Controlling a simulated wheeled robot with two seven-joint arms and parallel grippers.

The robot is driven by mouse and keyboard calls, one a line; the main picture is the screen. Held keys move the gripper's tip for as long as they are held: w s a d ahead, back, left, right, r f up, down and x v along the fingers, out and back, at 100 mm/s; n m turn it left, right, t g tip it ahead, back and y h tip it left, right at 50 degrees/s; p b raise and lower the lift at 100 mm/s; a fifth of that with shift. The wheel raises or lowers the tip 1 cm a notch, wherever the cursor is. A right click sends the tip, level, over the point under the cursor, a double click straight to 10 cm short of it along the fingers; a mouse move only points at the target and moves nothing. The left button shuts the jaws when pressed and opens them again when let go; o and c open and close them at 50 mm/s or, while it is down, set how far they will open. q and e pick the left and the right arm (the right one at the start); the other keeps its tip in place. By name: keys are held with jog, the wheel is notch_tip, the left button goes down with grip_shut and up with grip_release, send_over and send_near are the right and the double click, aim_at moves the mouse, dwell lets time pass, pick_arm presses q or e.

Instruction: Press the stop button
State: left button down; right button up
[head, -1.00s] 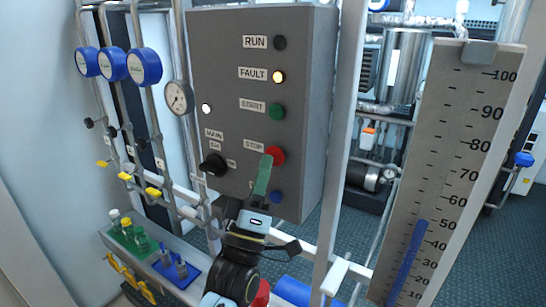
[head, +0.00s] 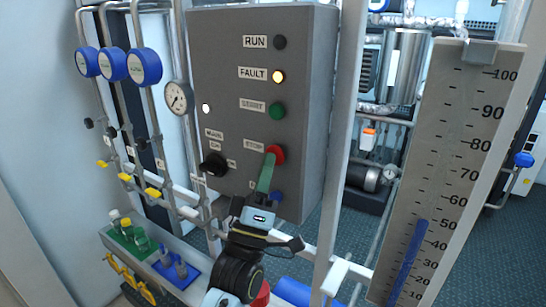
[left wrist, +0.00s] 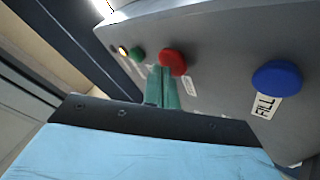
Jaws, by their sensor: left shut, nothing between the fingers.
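The red stop button (head: 276,153) sits on the grey control panel (head: 230,90), just right of its STOP label. It also shows in the left wrist view (left wrist: 173,62). My left gripper (head: 269,160) is shut and empty, with its green fingers pointing up at the button. In the head view the fingertips overlap the button's lower left part. In the left wrist view the fingers (left wrist: 161,88) end beside the button's left edge. I cannot tell whether they touch it. My right gripper is not in view.
A green start button (head: 277,111) and a lit yellow FAULT lamp (head: 278,76) are above. A blue FILL button (left wrist: 277,78) is below the stop button. A black rotary switch (head: 213,165) is at left. A graduated scale (head: 455,150) stands at right.

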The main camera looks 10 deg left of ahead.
pick_arm(q)
jog(key=shift+w, duration=0.2)
jog(key=shift+s, duration=0.1)
dwell(0.4)
jog(key=shift+s+a+p, duration=0.25)
jog(key=shift+s+p, duration=0.1)
jog(key=shift+s, duration=0.4)
jog(key=s, duration=0.1)
jog(key=s+a+p, duration=0.1)
jog(key=s, duration=0.2)
jog(key=shift+s+a+p, duration=0.35)
jog(key=shift+s+p, duration=0.05)
dwell(0.3)
